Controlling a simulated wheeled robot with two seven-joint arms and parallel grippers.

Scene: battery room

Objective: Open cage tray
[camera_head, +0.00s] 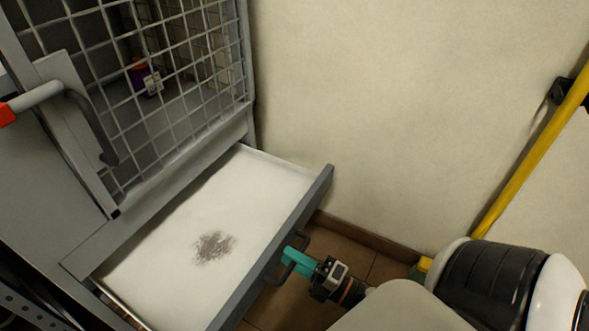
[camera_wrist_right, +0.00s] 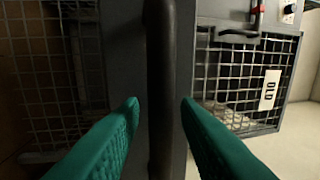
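The cage tray (camera_head: 262,172) is a grey-fronted drawer with a white inside, pulled well out below the mesh cage door (camera_head: 180,75). A dark grey patch lies on its white floor. Its front carries a dark bar handle (camera_head: 303,238). My right gripper (camera_head: 290,256), with teal fingers, is at this handle. In the right wrist view the handle (camera_wrist_right: 160,60) runs upright between my two fingertips (camera_wrist_right: 160,108), with a narrow gap on each side, so the fingers look open around it. My left gripper is not in view.
The cage door has a grey latch handle (camera_head: 85,115) at left. A small dark object with a label (camera_head: 146,78) stands inside the cage. A beige wall (camera_head: 400,110) rises behind the tray. A yellow bar (camera_head: 535,155) is at right. Brown floor (camera_head: 340,245) shows beside the tray.

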